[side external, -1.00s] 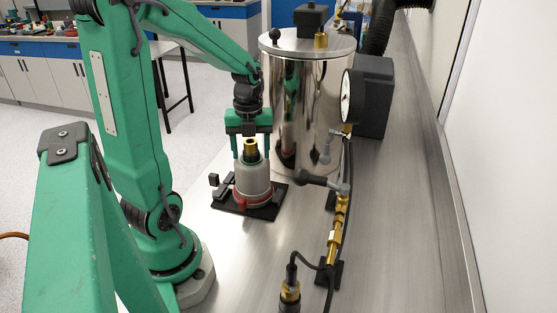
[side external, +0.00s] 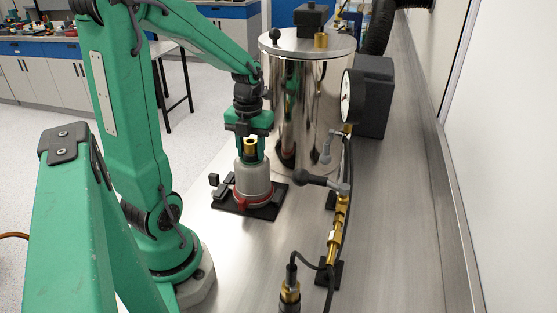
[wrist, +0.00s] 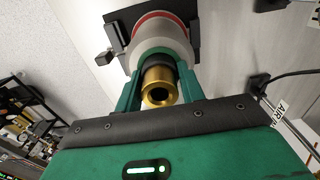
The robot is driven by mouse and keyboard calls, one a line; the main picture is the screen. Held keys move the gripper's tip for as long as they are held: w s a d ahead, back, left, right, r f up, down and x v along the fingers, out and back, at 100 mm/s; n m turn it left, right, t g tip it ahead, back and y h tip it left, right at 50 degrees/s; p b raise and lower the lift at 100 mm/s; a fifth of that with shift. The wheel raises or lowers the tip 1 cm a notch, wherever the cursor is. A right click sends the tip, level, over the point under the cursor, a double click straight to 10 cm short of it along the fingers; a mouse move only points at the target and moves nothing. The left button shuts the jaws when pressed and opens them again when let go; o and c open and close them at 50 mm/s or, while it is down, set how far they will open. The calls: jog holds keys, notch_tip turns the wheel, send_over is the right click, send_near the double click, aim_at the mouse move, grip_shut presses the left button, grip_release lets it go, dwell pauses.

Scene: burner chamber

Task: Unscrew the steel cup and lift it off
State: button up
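The steel cup (side external: 254,180) is a grey, upright, tapered body with a narrower dark neck and a brass fitting (side external: 250,146) on top. It sits on a red ring (side external: 252,199) on a black base plate (side external: 222,205). My gripper (side external: 251,157) points down over it, with its two green fingers close on either side of the neck. In the wrist view, the fingers flank the dark neck below the brass fitting (wrist: 157,88) and appear closed on it. The grey cup body (wrist: 160,42) and red ring show beyond the fingers. The exact finger contact is partly hidden.
A large polished cylinder (side external: 310,105) stands close behind and right of the cup. A round gauge (side external: 348,97) and brass pipework (side external: 336,235) with a black-handled valve (side external: 314,180) lie to the right. The bench front of the cup is clear.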

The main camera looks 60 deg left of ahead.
grip_shut()
jog(key=n, duration=0.3)
jog(key=shift+n, duration=0.3)
jog(key=n, duration=0.4)
jog(key=shift+n, duration=2)
